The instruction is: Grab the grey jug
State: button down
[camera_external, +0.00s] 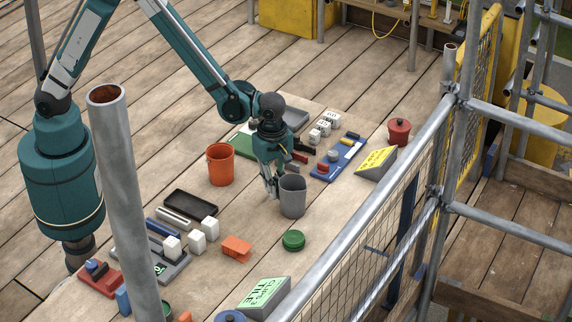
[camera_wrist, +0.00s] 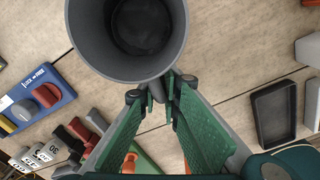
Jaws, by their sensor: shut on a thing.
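The grey jug (camera_external: 292,198) stands upright on the wooden deck in the external view, near the middle. It also shows in the wrist view (camera_wrist: 88,40), where I look down into its dark, empty-looking inside. My gripper (camera_external: 274,190) is at the jug's left side in the external view. In the wrist view, my gripper's green fingers (camera_wrist: 162,82) come together at the jug's near side, shut on a narrow grey part that looks like its handle. The fingertips partly hide that part. I cannot tell whether the jug is clear of the deck.
An orange bucket (camera_external: 221,165) stands left of the jug, and a green lid (camera_external: 293,240) lies in front. A blue panel (camera_external: 339,158), a yellow-topped wedge (camera_external: 376,162) and a red pot (camera_external: 399,132) are at right. A black tray (camera_external: 190,205) and white cubes (camera_external: 197,242) lie left.

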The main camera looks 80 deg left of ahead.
jog(key=shift+r, duration=0.3)
jog(key=shift+r+p, duration=0.3)
jog(key=shift+r, duration=4.25)
jog(key=shift+r, duration=0.15)
